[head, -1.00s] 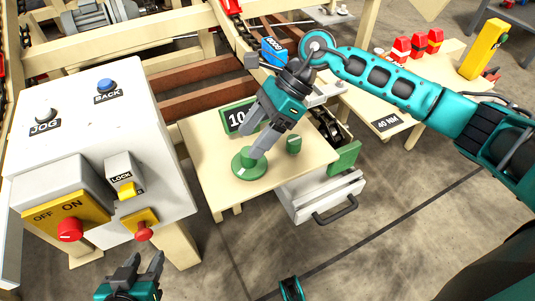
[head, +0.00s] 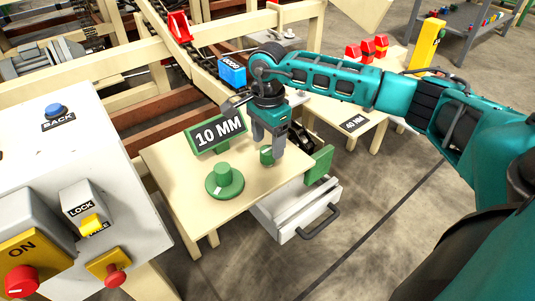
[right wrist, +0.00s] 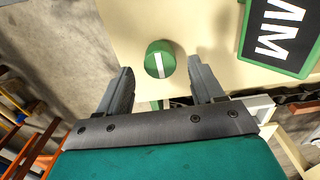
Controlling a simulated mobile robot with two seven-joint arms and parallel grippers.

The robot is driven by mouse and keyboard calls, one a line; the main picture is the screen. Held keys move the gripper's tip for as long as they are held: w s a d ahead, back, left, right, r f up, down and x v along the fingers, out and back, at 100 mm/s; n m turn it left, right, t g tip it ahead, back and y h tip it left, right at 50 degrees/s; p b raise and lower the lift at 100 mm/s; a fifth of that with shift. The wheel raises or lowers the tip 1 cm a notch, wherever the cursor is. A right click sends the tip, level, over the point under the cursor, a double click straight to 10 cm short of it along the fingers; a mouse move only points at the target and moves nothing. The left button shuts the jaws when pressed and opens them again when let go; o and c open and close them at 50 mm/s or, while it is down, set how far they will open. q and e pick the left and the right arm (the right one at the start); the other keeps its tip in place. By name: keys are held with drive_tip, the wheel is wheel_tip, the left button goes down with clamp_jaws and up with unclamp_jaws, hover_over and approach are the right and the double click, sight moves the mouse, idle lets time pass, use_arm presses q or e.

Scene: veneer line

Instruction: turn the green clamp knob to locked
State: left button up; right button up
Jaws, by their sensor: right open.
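A small green knob (head: 266,156) with a white line on its top stands near the right side of the cream table (head: 185,221). In the right wrist view the knob (right wrist: 158,58) shows just beyond and between the fingertips. My right gripper (head: 268,146) points down at the knob, open, with one finger to each side. Contact with the knob cannot be told. A larger green piece with a round base and a raised centre (head: 224,181) stands to the left on the same table. My left gripper is out of view.
A green "10 MM" sign (head: 217,134) stands behind the knob. A green block (head: 320,164) and a drawer with a dark handle (head: 318,222) are at the table's right. A control box (head: 110,180) stands at the left.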

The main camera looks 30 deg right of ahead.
sight(268, 150)
drive_tip(key=shift+f+b, duration=0.35)
drive_tip(key=shift+f, duration=1.45)
drive_tip(key=c, duration=1.1)
drive_tip(key=shift+o, duration=0.2)
